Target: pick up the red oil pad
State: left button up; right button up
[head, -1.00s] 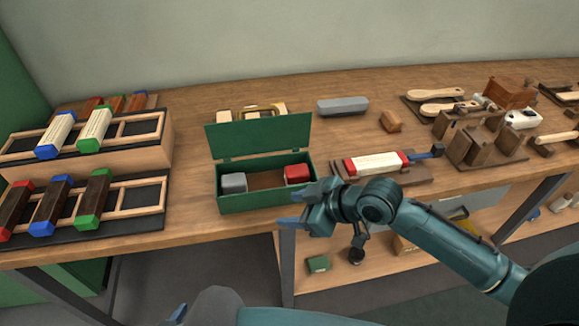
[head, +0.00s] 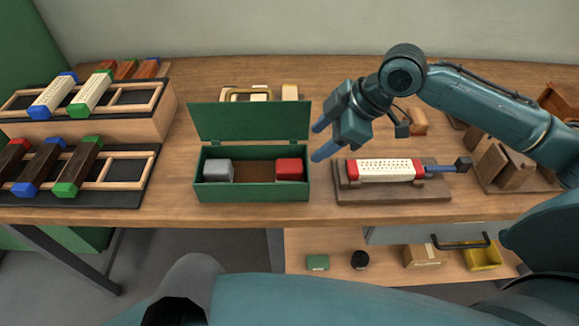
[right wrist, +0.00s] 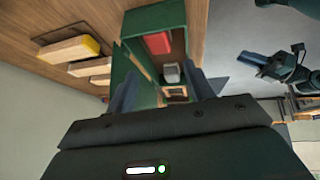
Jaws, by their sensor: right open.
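The red oil pad (head: 289,169) sits in the right end of the open green box (head: 252,192), with a grey block (head: 218,170) at the left end. It also shows in the right wrist view as a red block (right wrist: 158,43) inside the box (right wrist: 150,20).
Right of the box, a red-ended perforated block (head: 385,170) lies in a wooden holder (head: 390,195). Racks of brush blocks (head: 130,125) stand at the left. Pale blocks (head: 290,92) lie behind the lid. Bare tabletop (head: 330,75) shows at the back.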

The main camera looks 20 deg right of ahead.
aim_at(290, 165)
jog(key=x, duration=0.7)
jog(key=shift+a, duration=0.1)
jog(key=shift+d+x, duration=0.15)
jog(key=shift+x, duration=1.3)
jog(key=shift+d+x, duration=0.1)
jog(key=shift+x, duration=1.35)
jog(key=shift+w+f, duration=0.1)
jog(key=shift+c, duration=0.4)
jog(key=c, duration=0.7)
notch_tip(290, 165, up, 18)
jog(key=shift+r+p, duration=0.1)
jog(key=shift+p, duration=0.3)
